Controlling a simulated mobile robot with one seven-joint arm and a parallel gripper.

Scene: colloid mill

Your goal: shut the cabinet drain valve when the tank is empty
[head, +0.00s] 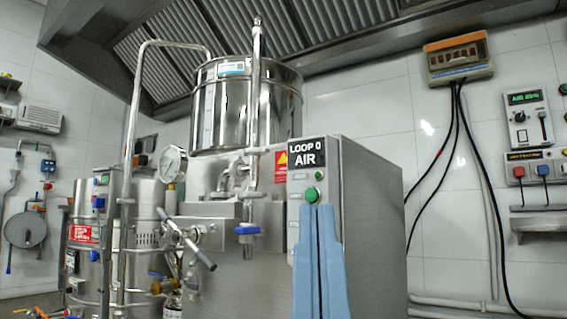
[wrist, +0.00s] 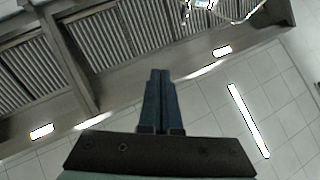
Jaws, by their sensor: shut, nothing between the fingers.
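The steel tank (head: 222,118) stands at the top centre of the head view; its inside is hidden, so its level cannot be told. A blue-handled valve (head: 247,230) sits at the lower end of the vertical pipe, before the steel body. A lever with a dark grip (head: 200,250) sticks out to its left. I cannot tell which is the cabinet drain valve. The grey cabinet (head: 372,235) is labelled LOOP 0 AIR. My gripper (head: 318,208) points up in front of the cabinet, right of the blue-handled valve. Its blue fingers are together and empty, also in the wrist view (wrist: 160,72).
A green button (head: 312,195) sits just above my fingertips in the picture. A pressure gauge (head: 173,165) and bent pipes stand at the left. A vent hood (head: 200,45) hangs above. Black cables run down the right wall from a display box (head: 458,60).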

